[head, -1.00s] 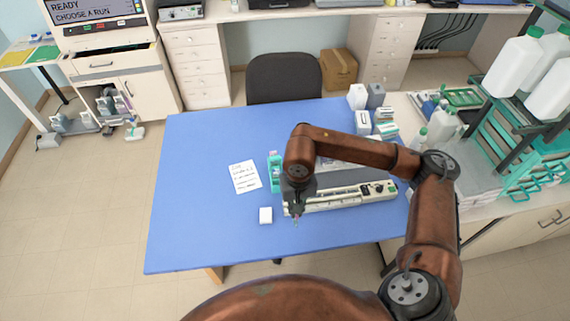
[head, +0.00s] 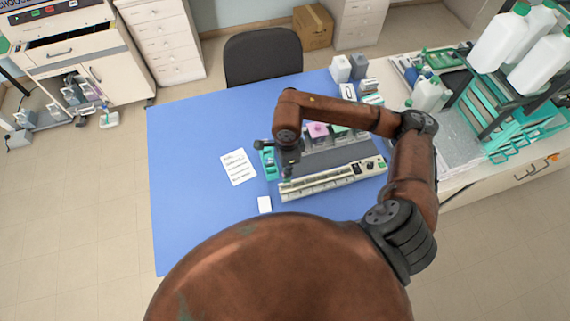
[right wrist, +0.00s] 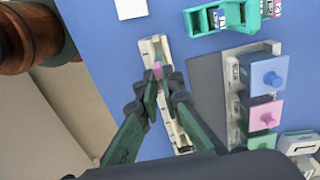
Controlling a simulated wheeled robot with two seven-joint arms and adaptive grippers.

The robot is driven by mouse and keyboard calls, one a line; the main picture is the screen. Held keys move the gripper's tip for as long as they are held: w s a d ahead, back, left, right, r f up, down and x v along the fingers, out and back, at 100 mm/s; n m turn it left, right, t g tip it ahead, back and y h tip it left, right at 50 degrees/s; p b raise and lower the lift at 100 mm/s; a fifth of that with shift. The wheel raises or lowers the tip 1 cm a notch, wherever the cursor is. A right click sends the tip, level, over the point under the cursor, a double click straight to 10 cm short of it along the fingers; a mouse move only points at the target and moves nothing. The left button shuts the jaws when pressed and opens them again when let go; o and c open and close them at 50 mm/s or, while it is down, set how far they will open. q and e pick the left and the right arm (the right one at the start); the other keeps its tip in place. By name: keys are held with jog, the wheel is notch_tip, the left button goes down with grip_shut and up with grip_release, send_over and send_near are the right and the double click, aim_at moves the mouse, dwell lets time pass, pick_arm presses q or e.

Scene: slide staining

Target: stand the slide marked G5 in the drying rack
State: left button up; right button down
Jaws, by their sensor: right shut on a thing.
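My right gripper (right wrist: 162,84) is shut on a small slide with a pink end (right wrist: 157,70), which shows between the fingertips in the right wrist view. Its mark cannot be read. In that view the fingers overlap a long cream slotted strip (right wrist: 149,47), which looks like the drying rack; I cannot tell if the slide touches it. In the head view the right gripper (head: 287,172) is by the left end of that strip (head: 318,184), and the slide cannot be made out. My left gripper is not in view.
A teal holder with slides (right wrist: 205,22) stands beside the strip. Staining jars with blue (right wrist: 264,72) and pink (right wrist: 265,114) lids stand behind it. A written sheet (head: 238,167) and a white block (head: 264,204) lie on the blue table (head: 190,210). The table's left part is clear.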

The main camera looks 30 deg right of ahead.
aim_at(287, 180)
jog(key=shift+s+f, duration=0.1)
jog(key=shift+f, duration=0.25)
jog(key=shift+f+b, duration=0.3)
jog(key=shift+f, duration=0.5)
jog(key=shift+f+b, duration=0.6)
jog(key=shift+f, duration=0.55)
jog(key=shift+f+b, duration=0.35)
jog(key=shift+f, duration=0.15)
jog(key=shift+f+b, duration=1.05)
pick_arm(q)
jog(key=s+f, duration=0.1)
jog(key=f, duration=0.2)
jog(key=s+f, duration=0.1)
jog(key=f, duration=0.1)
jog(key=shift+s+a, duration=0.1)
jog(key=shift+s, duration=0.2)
